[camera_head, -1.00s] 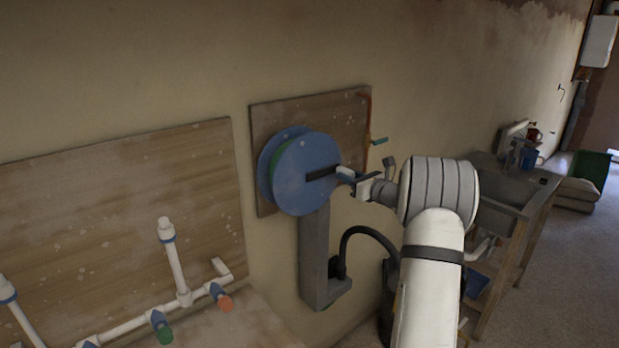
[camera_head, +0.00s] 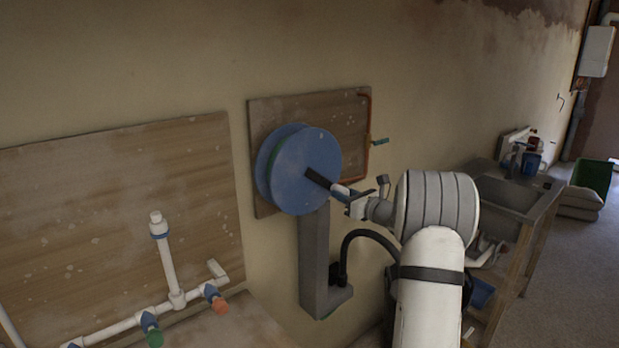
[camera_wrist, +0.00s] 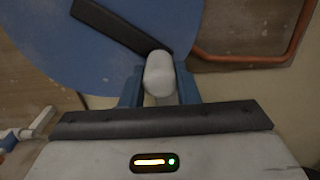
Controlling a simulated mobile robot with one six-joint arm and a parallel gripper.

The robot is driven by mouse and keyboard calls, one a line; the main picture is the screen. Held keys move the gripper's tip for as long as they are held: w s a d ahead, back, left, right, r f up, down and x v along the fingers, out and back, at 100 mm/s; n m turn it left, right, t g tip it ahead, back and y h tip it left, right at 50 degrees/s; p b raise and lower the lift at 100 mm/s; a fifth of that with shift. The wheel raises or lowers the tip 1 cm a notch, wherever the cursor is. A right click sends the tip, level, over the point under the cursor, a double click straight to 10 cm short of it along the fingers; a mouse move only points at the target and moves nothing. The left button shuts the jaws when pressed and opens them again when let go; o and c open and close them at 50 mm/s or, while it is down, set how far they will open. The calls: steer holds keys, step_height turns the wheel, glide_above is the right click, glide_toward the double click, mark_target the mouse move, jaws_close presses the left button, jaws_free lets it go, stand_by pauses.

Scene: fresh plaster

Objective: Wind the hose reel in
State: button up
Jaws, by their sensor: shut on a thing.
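The blue hose reel (camera_head: 300,180) stands in front of a wooden board on the wall, with a band of green hose between its discs. Its dark crank arm (camera_head: 318,179) slopes down to the right from the hub. The pale crank handle (camera_wrist: 159,74) sits between the blue fingers of my gripper (camera_wrist: 159,88) in the wrist view. My gripper (camera_head: 352,194) is shut on this handle at the reel's lower right. The crank arm also shows in the wrist view (camera_wrist: 115,25), running up to the left.
White pipes with a green valve (camera_head: 152,330) and a red valve (camera_head: 218,300) are at lower left. A grey sink (camera_head: 515,200) stands right of my arm.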

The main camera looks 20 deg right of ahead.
steer(key=s+a+f+b, duration=0.2)
steer(key=a+b, duration=0.4)
steer(key=a, duration=0.1)
steer(key=shift+s+a+f, duration=0.2)
steer(key=shift+s+f, duration=0.05)
steer(key=shift+f, duration=0.15)
steer(key=o, duration=0.5)
steer(key=shift+f, duration=0.1)
steer(key=o, duration=0.3)
steer(key=shift+s+a, duration=0.1)
steer(key=shift+o, duration=1.4)
steer(key=shift+f, duration=0.1)
